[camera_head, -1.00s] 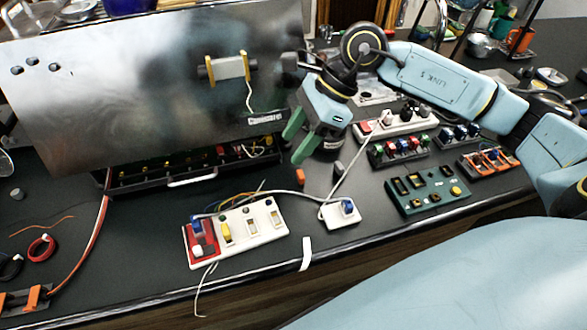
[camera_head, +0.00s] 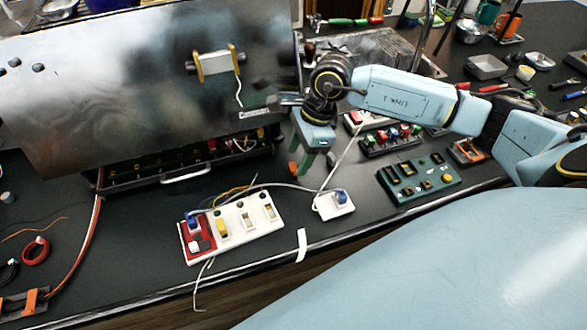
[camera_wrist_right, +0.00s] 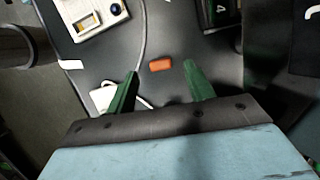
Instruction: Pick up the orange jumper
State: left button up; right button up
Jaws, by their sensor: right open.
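The orange jumper (camera_wrist_right: 160,64) is a small block lying on the dark bench top. In the right wrist view it is ahead of and between the green fingertips of my right gripper (camera_wrist_right: 160,72). My left gripper is in neither view.
A white switch strip (camera_head: 263,230) and a white box with a blue knob (camera_head: 325,207) lie in front, joined by a grey cable. A green panel (camera_head: 412,190) is at the right. The open machine with its metal lid (camera_head: 110,80) stands behind left.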

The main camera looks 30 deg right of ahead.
aim_at(294, 166)
jog(key=shift+x, duration=1.5)
jog(key=c, duration=1)
jog(key=shift+c, duration=0.2)
jog(key=shift+r, duration=0.15)
